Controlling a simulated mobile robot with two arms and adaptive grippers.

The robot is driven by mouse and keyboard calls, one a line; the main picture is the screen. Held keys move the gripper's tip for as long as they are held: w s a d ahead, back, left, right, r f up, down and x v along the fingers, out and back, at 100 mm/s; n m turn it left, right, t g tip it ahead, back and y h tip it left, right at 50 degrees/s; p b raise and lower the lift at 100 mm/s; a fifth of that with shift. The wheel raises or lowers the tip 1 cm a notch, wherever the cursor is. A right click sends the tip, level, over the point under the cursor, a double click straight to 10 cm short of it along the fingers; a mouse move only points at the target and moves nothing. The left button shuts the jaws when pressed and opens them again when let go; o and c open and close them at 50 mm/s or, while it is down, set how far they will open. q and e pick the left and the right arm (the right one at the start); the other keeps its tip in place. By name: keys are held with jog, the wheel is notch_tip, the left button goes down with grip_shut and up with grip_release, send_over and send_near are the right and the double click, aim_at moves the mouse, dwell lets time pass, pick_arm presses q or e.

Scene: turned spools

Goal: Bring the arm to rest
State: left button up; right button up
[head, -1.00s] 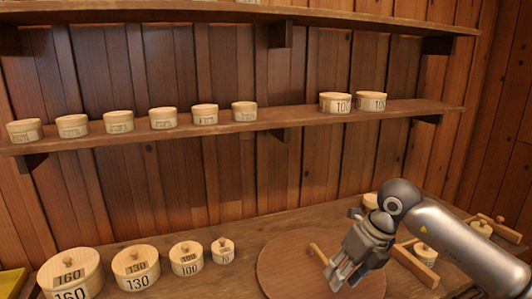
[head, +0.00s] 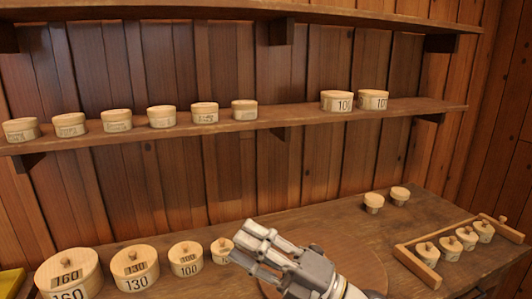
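My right gripper (head: 243,241) is over the table at the lower middle, its arm coming in from the bottom edge. Its fingers point up and left, stand apart, and hold nothing that I can see. It hides much of the round wooden board (head: 368,268) beneath it. A small lidded spool (head: 221,250) shows just left of the fingertips; I cannot tell whether they touch. My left gripper is not in view.
Lidded containers marked 160 (head: 70,272), 130 (head: 135,266) and 100 (head: 186,258) stand at front left. Round boxes (head: 205,112) line the middle shelf (head: 290,121).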

jog(key=w+d+f+m+t+h, duration=0.25)
jog(key=d+m+t+h, duration=0.35)
jog(key=m, duration=0.4)
jog(key=w+d+f+m+t+h, duration=0.2)
jog(key=d+f+m+t+h, duration=0.1)
jog(key=d+m+t+h, duration=0.5)
jog(key=s+d+f+m+g+h, duration=0.3)
jog(key=d+f+m+g, duration=0.15)
jog(key=f, duration=0.45)
jog(key=s+d+f+m+g+h, duration=0.35)
jog(key=f+m, duration=0.25)
jog(key=f, duration=0.3)
jog(key=s+d+f+m+g, duration=0.1)
jog(key=s+f+g, duration=0.45)
jog(key=s, duration=0.55)
jog(key=s+f+m+g, duration=0.1)
jog(key=s+f+g, duration=0.5)
jog(key=s, duration=0.4)
notch_tip(320, 180, down, 27)
jog(key=s, duration=0.1)
jog(key=s+d+f+g, duration=0.1)
jog(key=s+d+f, duration=0.2)
jog(key=s+f, duration=1.3)
jog(key=shift+s+f+g, duration=0.35)
jog(key=shift+s+f, duration=0.05)
jog(key=shift+s, duration=0.3)
